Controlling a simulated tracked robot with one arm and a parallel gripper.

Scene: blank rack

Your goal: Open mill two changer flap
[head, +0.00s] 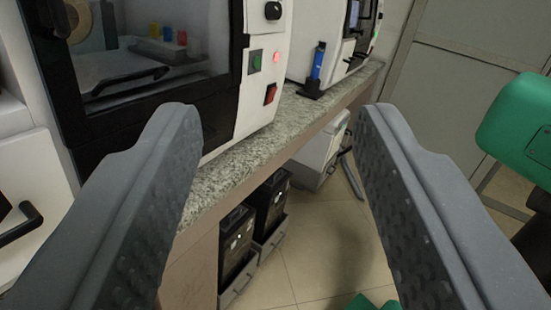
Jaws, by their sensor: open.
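My gripper (273,125) is open and empty, its two grey fingers wide apart in front of the bench. A white milling machine with a black-framed window door (160,85) fills the left, behind the left finger. It has a green button, a lit red light and a red switch (270,94) on its side panel. A second white machine (318,40) stands farther back on the same bench. I cannot tell which machine is mill two, and no changer flap can be made out for sure.
The speckled stone bench top (232,172) runs from lower left to upper right. A blue bottle in a black stand (318,65) is on it. Black boxes in grey trays (270,210) stand below. A green object (515,118) is at the right. Tiled floor (320,250) is partly free.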

